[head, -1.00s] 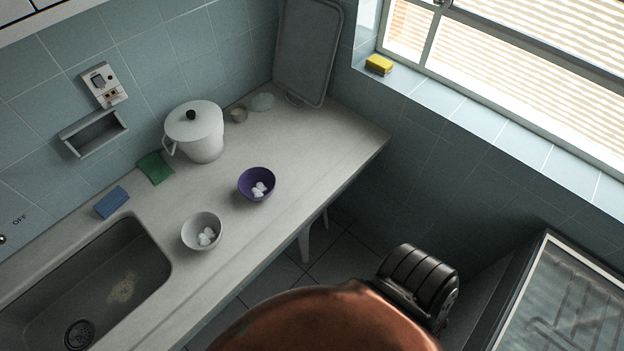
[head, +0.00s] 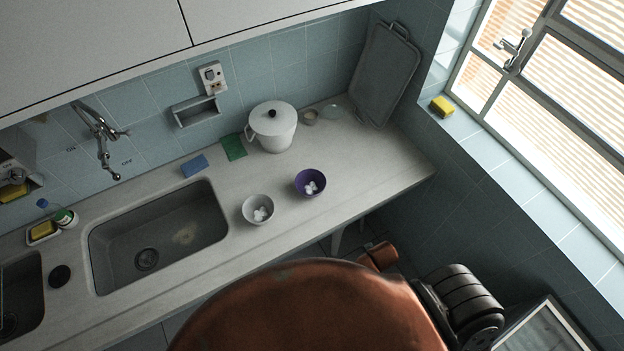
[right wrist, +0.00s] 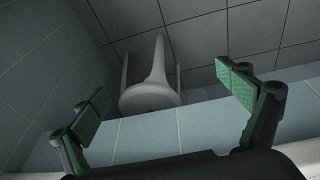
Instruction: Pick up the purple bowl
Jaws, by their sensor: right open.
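The purple bowl (head: 310,183) stands upright on the counter, with several small white pieces in it. It is to the right of a white bowl (head: 258,210) that holds similar white pieces. My right gripper (right wrist: 168,98) is open and empty in the right wrist view, with green pads on its fingers. That view shows floor tiles, a tiled wall and a pale stool-like object, and no purple bowl. Neither gripper's fingers show in the head view. My left gripper is not in view.
A white lidded pot (head: 272,127), a green cloth (head: 234,147) and a blue sponge (head: 194,166) lie behind the bowls. The sink (head: 150,245) is at left. A grey tray (head: 386,75) leans in the corner. The counter right of the purple bowl is clear.

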